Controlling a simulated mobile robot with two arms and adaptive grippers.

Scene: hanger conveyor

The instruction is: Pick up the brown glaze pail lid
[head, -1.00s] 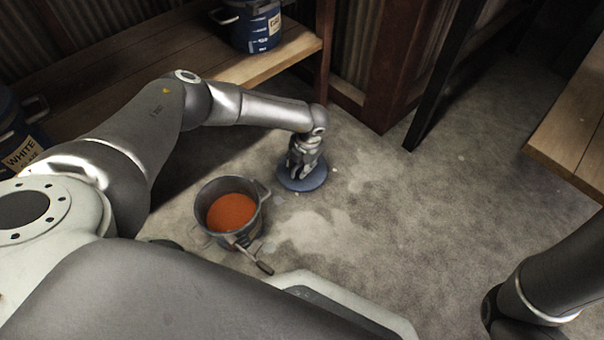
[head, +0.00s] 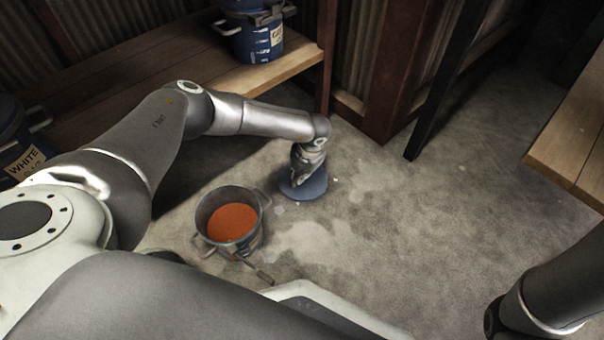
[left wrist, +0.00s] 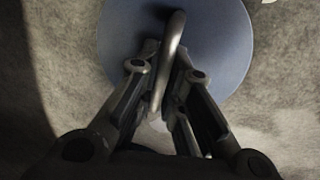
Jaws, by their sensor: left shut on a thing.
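The pail lid is a blue disc (head: 316,187) low over the concrete floor; I cannot tell whether it touches the floor. In the left wrist view the lid (left wrist: 222,45) has a curved grey metal handle (left wrist: 172,50). My left gripper (head: 297,178) points down at the lid, and its fingers (left wrist: 163,72) are shut on the handle. The open pail (head: 203,222) holds orange-brown glaze and stands on the floor left of the lid, towards me. My right arm shows at the lower right, but its gripper is out of view.
A wooden shelf (head: 180,95) at the back bears a blue labelled pail (head: 258,38). Another pail, labelled WHITE (head: 22,160), stands at the left edge. A tool handle (head: 262,274) sticks out beside the open pail. A wooden table (head: 560,155) is at the right. The middle floor is clear.

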